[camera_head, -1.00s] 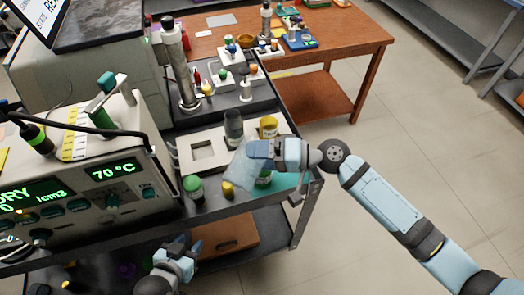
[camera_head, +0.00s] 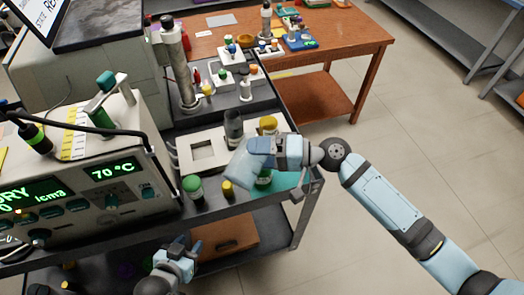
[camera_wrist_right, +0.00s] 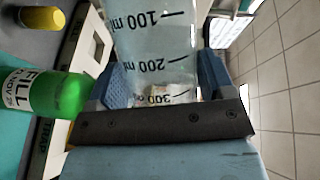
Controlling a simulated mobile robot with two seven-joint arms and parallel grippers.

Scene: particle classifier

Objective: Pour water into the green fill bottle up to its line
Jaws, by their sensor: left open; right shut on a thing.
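My right gripper (camera_head: 262,152) is shut on a clear beaker (camera_head: 241,172) with black ml marks. The beaker looks tilted in the head view; it fills the upper middle of the right wrist view (camera_wrist_right: 155,45). The green fill bottle (camera_wrist_right: 40,93), with a white FILL label, is left of the beaker in the wrist view. In the head view the green fill bottle (camera_head: 264,179) shows partly behind my right gripper, on the cart's teal mat. Its line and water level cannot be made out. My left gripper (camera_head: 187,247) is open and empty, low beside the cart.
A green-capped jar (camera_head: 192,187) and a small yellow vial (camera_head: 228,188) stand near the cart's front edge. A dark grey cylinder (camera_head: 234,124), a yellow-capped jar (camera_head: 268,125) and a pale holder with a square opening (camera_head: 187,157) are behind. A grey instrument (camera_head: 120,150) stands left.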

